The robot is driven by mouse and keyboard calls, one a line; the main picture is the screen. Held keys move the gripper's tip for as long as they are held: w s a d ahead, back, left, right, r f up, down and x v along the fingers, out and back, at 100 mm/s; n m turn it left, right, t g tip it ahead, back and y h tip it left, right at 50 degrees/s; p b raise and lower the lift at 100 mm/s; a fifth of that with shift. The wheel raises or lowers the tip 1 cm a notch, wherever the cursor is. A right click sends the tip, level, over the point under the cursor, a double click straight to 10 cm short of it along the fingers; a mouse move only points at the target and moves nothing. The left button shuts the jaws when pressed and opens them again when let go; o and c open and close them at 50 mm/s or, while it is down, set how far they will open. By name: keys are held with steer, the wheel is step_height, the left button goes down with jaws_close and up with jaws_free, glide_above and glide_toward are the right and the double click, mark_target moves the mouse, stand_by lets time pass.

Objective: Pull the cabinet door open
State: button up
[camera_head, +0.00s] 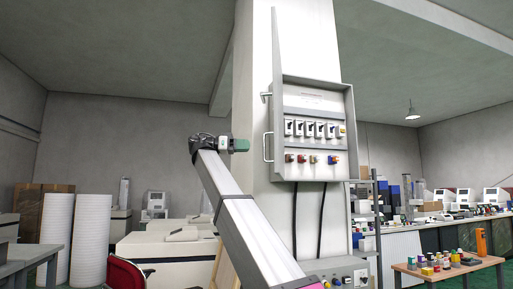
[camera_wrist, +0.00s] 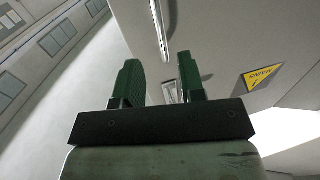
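The cabinet (camera_head: 318,106) hangs on the white column. Its inside shows rows of switches and coloured buttons. The cabinet door (camera_head: 277,60) stands swung out at the left side, seen almost edge-on. A bar handle (camera_head: 266,147) is on its outer face, with a small lever (camera_head: 265,97) above. My gripper (camera_head: 246,145) is just left of the handle, apart from it. In the wrist view, the two green fingers (camera_wrist: 160,66) are spread with nothing gripped. A silver bar (camera_wrist: 160,30) lies beyond the fingertips, and the pale door face (camera_wrist: 215,45) bears a yellow warning label (camera_wrist: 262,77).
The column (camera_head: 254,100) stands behind the cabinet. A wooden table (camera_head: 450,268) with several coloured items is at the lower right. White rolls (camera_head: 90,240), a red chair (camera_head: 122,273) and desks are at the left. Air left of the door is clear around my gripper.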

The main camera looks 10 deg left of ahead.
steer(key=shift+s+a, duration=0.25)
steer(key=shift+a, duration=1.05)
